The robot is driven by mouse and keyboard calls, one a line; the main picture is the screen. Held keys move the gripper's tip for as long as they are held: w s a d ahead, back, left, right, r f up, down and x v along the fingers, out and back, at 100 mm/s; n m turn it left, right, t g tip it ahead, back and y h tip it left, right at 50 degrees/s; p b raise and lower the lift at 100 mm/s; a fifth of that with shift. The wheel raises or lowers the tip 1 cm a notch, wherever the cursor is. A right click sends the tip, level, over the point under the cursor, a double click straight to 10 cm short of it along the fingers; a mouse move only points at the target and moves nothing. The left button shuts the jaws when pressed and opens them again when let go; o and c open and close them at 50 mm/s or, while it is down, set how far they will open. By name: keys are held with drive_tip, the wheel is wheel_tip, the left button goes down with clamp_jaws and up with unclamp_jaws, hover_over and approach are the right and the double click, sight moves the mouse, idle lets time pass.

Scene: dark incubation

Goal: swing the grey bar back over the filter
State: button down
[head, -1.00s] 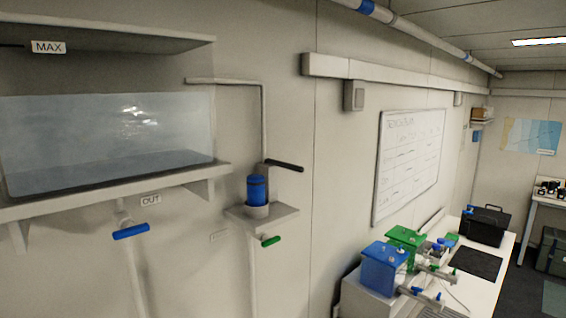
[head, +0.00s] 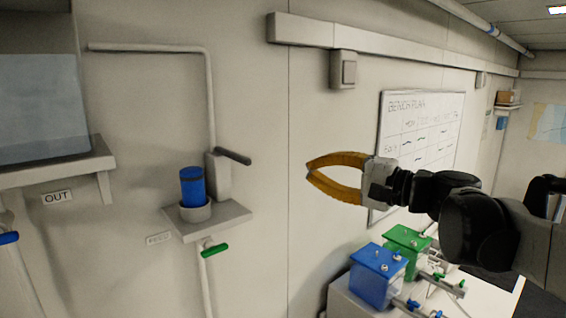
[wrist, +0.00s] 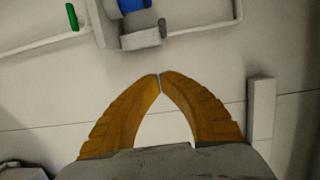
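The blue filter (head: 192,186) stands upright in a pale cup on a small wall shelf (head: 230,221). It also shows in the wrist view (wrist: 132,5), cut by the top edge. The dark grey bar (head: 233,156) sticks out to the right from the top of a grey block (head: 217,182) beside the filter, turned away from it. My gripper (head: 309,168) has orange fingers with tips together, holding nothing. It is in front of the wall, right of the bar and apart from it.
A pipe (head: 150,48) runs along the wall and down to the block. A green valve handle (head: 214,250) sits under the shelf. A tank (head: 42,108) is at left. Blue (head: 378,272) and green (head: 407,240) boxes stand on the bench at lower right.

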sight(231, 155)
drive_tip(key=w+a+p, duration=0.3)
drive_tip(key=w+a, duration=0.1)
drive_tip(key=a, duration=0.7)
drive_tip(key=shift+w+r, duration=0.2)
drive_tip(key=shift+r, duration=0.05)
drive_tip(key=shift+s+a, duration=0.1)
drive_tip(key=shift+s, duration=0.05)
